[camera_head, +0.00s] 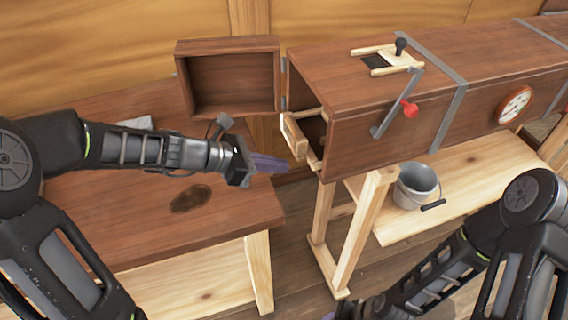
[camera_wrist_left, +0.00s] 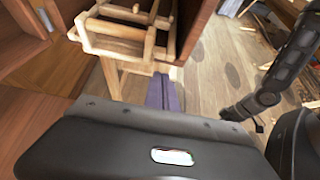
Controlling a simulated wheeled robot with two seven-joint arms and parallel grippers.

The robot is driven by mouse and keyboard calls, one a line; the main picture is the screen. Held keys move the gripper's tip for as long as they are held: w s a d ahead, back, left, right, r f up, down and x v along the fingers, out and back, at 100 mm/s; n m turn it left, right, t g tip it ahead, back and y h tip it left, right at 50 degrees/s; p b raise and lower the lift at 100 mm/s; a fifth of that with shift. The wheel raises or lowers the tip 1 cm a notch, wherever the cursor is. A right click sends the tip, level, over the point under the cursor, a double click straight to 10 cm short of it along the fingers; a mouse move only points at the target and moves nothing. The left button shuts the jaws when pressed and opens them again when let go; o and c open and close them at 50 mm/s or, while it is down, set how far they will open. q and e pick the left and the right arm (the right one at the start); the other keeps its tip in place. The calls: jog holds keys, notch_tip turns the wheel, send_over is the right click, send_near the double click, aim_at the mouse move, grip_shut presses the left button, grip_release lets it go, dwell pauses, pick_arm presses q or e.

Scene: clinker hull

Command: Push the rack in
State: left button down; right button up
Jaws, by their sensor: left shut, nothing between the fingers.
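The rack (camera_head: 296,140) is a pale wooden frame at the open left end of the long brown steam box (camera_head: 350,135). Its front end sticks out a little past the opening. In the left wrist view the rack (camera_wrist_left: 118,30) shows as pale bars at the top, partly inside the box. My left gripper (camera_head: 284,166) is shut and empty, with its purple fingers pointing at the rack from the left. In the left wrist view the fingers (camera_wrist_left: 165,92) lie just below the rack; contact cannot be told.
The box door (camera_head: 230,80) stands swung open to the left. A brown bench (camera_head: 230,215) lies under my left arm. A grey bucket (camera_head: 414,190) stands on the low pale shelf.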

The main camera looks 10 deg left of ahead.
pick_arm(q)
jog(key=v, duration=0.8)
jog(key=shift+a+r, duration=0.25)
